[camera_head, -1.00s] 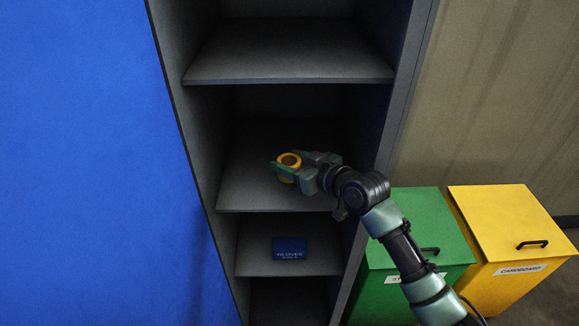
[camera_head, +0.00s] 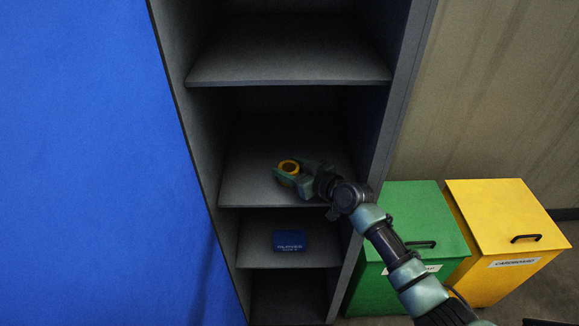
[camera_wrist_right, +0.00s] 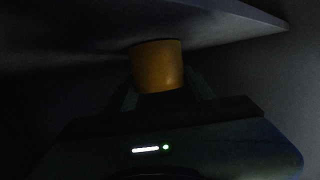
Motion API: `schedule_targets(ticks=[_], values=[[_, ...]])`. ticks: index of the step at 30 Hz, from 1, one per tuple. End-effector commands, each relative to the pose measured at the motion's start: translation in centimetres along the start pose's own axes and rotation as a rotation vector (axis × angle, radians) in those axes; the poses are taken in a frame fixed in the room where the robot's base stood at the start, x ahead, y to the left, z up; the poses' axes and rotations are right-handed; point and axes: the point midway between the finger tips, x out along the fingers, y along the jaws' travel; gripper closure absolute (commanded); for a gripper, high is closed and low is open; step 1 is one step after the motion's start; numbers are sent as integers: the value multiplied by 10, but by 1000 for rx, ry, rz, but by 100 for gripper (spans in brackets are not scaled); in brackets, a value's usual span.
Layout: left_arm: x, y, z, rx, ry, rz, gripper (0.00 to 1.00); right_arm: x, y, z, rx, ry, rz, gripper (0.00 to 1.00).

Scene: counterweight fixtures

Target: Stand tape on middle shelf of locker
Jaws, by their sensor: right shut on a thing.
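The tape (camera_head: 289,167) is a yellow-orange roll with a dark hole, at the middle shelf (camera_head: 245,187) of the grey locker. My right gripper (camera_head: 288,175) reaches in from the right and is shut on the tape. In the right wrist view the tape (camera_wrist_right: 157,66) shows as an orange cylinder between the dark fingers, close to a grey surface above it in the picture. I cannot tell whether the tape touches the shelf. My left gripper is not in view.
A blue box labelled gloves (camera_head: 290,240) stands on the shelf below. The upper shelf (camera_head: 290,65) is empty. A blue panel (camera_head: 80,160) fills the left. A green bin (camera_head: 410,215) and a yellow bin (camera_head: 500,215) stand right of the locker.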

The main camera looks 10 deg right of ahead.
Motion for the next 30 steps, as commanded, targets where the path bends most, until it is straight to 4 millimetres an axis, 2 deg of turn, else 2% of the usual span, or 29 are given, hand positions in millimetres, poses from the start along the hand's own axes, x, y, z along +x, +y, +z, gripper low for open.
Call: schedule_targets(ticks=[5,6,8,20,30], values=[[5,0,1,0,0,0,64,1,0,4,-1,1,0,92],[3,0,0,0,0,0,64,1,0,3,0,0,0,39],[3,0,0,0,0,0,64,1,0,2,0,0,0,26],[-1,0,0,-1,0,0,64,-2,0,-2,0,0,0,26],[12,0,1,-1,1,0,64,-50,0,2,-4,0,0,26]])
